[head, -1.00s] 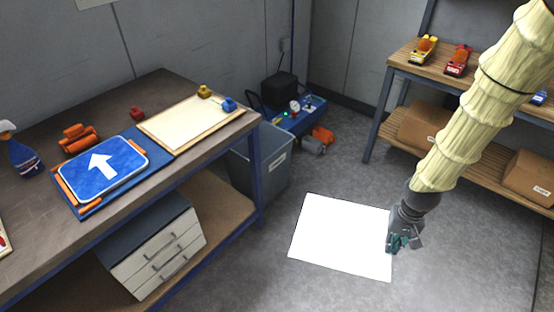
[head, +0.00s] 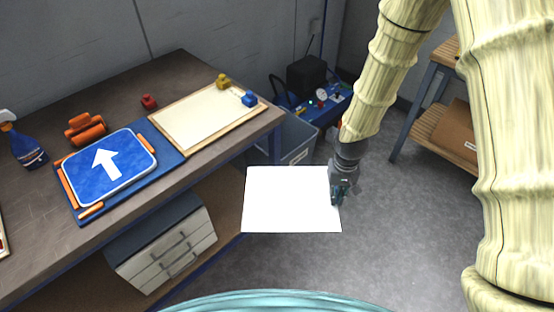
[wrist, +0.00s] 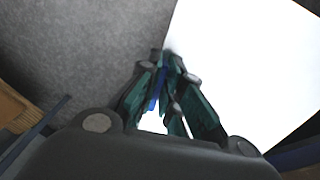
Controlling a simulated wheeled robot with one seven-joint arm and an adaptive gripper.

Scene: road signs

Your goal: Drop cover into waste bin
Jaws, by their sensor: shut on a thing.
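The cover, a flat white sheet (head: 290,200), hangs out to the left of my gripper (head: 340,193) in the head view. My gripper is shut on its right edge. In the wrist view the cover (wrist: 250,65) spreads right from the closed fingertips (wrist: 168,62). The grey waste bin (head: 299,143) stands on the floor beside the workbench's right end, behind the cover in the head view. A bench leg and my arm's end partly flank it, and its inside is hardly visible.
The workbench (head: 190,62) holds a blue arrow sign (head: 108,168), a framed cream board (head: 205,118), small blocks and a spray bottle (head: 27,150). A blue machine (head: 322,100) stands behind the bin. Shelves (head: 440,125) are at right. Floor (head: 400,230) is clear.

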